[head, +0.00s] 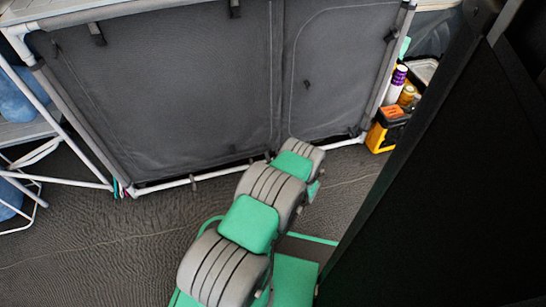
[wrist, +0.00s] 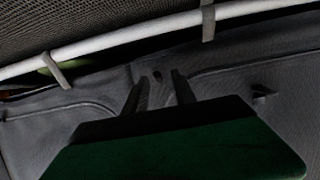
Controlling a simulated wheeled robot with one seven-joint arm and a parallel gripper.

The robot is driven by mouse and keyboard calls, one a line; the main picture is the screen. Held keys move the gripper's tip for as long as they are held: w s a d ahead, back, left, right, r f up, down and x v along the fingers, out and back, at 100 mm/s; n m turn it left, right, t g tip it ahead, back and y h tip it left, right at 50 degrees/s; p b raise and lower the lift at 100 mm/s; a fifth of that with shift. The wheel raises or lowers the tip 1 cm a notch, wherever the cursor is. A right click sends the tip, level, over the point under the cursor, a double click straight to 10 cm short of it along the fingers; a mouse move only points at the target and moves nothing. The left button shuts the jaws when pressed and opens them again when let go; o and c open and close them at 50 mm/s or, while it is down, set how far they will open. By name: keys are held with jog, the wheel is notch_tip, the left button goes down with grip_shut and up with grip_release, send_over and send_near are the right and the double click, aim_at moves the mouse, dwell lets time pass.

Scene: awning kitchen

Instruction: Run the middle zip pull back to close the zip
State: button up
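A dark grey fabric cabinet front (head: 165,85) fills the upper part of the head view, with an upright seam (head: 275,70) near its middle. In the wrist view the same kind of fabric (wrist: 225,85) lies beyond my gripper (wrist: 159,74). Its two dark fingers stand apart. Another dark tab (wrist: 262,93) is to the right. In the head view my gripper is hidden behind my arm, low near the cabinet's bottom edge.
A pale bottom rail (head: 155,188) runs under the fabric and crosses the wrist view (wrist: 110,52) close to the fingers, with dark straps around it. Bottles (head: 397,85) and a yellow-black box (head: 383,130) stand at the right. White folding legs (head: 60,170) are at left. Floor (head: 90,240) is clear in front.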

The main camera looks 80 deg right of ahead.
jog(key=shift+c, duration=0.4)
grip_shut()
dwell(0.9)
